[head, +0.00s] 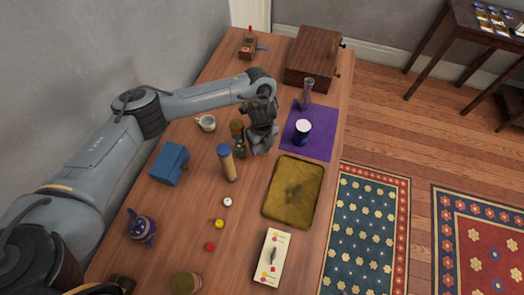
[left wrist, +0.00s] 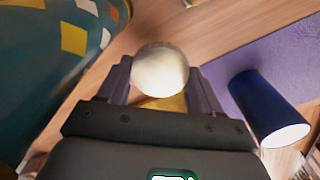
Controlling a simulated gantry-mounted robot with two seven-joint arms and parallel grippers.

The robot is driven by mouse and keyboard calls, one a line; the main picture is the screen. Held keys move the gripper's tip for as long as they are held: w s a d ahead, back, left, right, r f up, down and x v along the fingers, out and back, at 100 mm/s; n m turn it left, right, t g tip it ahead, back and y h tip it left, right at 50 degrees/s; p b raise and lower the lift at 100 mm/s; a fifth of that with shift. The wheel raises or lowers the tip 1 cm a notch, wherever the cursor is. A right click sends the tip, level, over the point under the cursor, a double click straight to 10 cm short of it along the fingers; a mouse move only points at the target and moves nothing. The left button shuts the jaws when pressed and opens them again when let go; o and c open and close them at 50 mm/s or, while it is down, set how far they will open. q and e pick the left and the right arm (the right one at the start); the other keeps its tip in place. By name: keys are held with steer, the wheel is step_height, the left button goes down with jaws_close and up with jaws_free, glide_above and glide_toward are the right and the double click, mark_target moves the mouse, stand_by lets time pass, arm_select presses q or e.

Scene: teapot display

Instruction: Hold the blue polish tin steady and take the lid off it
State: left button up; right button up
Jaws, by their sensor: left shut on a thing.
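A dark blue cylinder with a white top (head: 302,132) stands on the purple cloth; it looks like the blue polish tin. It also shows in the left wrist view (left wrist: 262,100), at the right, apart from my fingers. My left gripper (head: 259,147) is left of the cloth, pointing down. In the left wrist view its fingers (left wrist: 160,90) are shut on a pale round-topped thing (left wrist: 160,68) with yellow below it. The gripper hides this thing in the head view. My right gripper is not in view.
A purple glass vase (head: 307,94) stands behind the blue cylinder on the purple cloth (head: 316,152). A blue-topped yellow cylinder (head: 227,164) and a white cup (head: 206,123) are left of the gripper. A mustard cloth or tray (head: 292,172) lies in front.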

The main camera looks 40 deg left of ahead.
mark_target(262, 146)
arm_select(q)
steer(key=shift+f+b, duration=1.25)
steer(key=shift+f, duration=0.85)
steer(key=shift+r, duration=0.1)
steer(key=shift+f, duration=0.2)
steer(key=o, duration=1.2)
steer(key=shift+r, duration=0.1)
